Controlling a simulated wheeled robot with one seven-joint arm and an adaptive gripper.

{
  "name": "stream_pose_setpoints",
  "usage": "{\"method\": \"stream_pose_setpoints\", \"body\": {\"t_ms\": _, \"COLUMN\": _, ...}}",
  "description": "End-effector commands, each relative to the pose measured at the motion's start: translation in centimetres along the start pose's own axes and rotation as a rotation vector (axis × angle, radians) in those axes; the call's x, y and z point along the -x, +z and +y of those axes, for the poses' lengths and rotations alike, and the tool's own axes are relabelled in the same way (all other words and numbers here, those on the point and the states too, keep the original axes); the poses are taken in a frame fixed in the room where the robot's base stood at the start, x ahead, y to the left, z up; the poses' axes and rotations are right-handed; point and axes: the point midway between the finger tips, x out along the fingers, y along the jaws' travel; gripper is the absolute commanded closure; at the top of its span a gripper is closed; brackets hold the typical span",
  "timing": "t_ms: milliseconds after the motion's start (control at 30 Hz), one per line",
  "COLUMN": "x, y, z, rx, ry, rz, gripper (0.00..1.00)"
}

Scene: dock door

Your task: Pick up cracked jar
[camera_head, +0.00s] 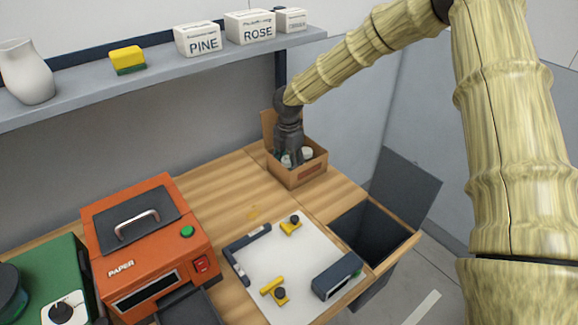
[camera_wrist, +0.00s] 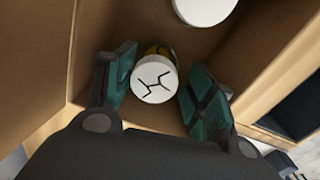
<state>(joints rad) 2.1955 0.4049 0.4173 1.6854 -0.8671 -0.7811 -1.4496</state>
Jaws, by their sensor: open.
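The cracked jar (camera_wrist: 155,79) has a white round lid with dark crack lines and some yellow on its side. It stands inside a cardboard box (camera_head: 312,175) at the back of the wooden bench. My gripper (camera_wrist: 165,88) is open, with its teal-padded fingers on either side of the jar in the wrist view. I cannot tell whether either finger touches it. In the head view my gripper (camera_head: 289,158) reaches down into the box and hides most of what is inside.
A second white lid (camera_wrist: 204,8) is in the box near the cracked jar. Box walls surround the gripper closely. An open dark bin (camera_head: 372,232) is right of the bench. A white board with yellow clamps (camera_head: 290,226) and an orange machine (camera_head: 150,245) stand in front. A shelf (camera_head: 170,75) runs above.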

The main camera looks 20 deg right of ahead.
Motion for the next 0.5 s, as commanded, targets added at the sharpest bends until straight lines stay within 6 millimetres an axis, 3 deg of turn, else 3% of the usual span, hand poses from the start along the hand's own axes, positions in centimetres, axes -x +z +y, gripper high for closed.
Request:
{"method": "stream_pose_setpoints", "body": {"t_ms": 167, "x": -0.23, "y": 0.03, "z": 0.07, "rx": 0.0, "ry": -0.002, "rz": 0.001, "gripper": 0.47}}
{"method": "stream_pose_setpoints", "body": {"t_ms": 367, "x": -0.15, "y": 0.1, "z": 0.0, "rx": -0.001, "ry": -0.002, "rz": 0.001, "gripper": 0.83}}
{"method": "stream_pose_setpoints", "body": {"t_ms": 500, "x": -0.12, "y": 0.06, "z": 0.04, "rx": 0.0, "ry": -0.001, "rz": 0.0, "gripper": 0.84}}
